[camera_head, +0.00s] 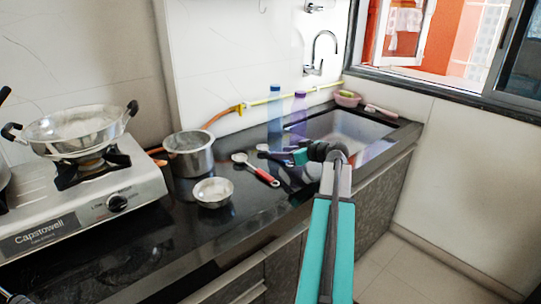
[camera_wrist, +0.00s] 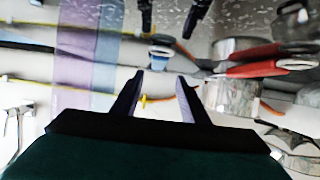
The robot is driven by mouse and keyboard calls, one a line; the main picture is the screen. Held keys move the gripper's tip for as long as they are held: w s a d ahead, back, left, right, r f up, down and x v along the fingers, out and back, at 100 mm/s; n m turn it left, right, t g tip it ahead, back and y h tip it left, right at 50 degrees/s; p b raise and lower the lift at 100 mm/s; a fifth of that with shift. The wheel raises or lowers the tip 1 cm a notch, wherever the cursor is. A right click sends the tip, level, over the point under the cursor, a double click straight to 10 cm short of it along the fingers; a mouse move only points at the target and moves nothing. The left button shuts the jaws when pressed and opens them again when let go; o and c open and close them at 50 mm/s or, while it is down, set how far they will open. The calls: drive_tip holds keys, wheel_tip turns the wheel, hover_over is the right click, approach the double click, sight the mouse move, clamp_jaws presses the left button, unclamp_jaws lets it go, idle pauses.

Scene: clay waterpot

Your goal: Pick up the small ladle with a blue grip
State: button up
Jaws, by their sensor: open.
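The small ladle with the blue grip (camera_head: 274,153) lies on the dark counter, just left of my gripper (camera_head: 292,158) in the head view. My gripper's teal body hides part of its handle end. In the wrist view, which looks upside down, the ladle (camera_wrist: 159,48) is seen nearly end-on, beyond the gap between the fingers. My gripper (camera_wrist: 159,77) is open, with nothing between the two black fingers. A gap shows between the fingertips and the ladle.
A red-gripped ladle (camera_head: 257,171) lies close by, nearer the steel pot (camera_head: 189,154) and bowl (camera_head: 212,191). Blue (camera_head: 275,116) and purple (camera_head: 299,113) bottles stand behind. The sink (camera_head: 349,131) opens at the right. The glossy counter reflects dark finger shapes in the wrist view.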

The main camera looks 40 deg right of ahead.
drive_tip(key=shift+d+x, duration=0.15)
drive_tip(key=shift+x, duration=0.8)
drive_tip(key=shift+d+x, duration=0.1)
drive_tip(key=shift+x, duration=0.8)
drive_tip(key=shift+w+f, duration=0.25)
drive_tip(key=shift+w, duration=0.45)
clamp_jaws()
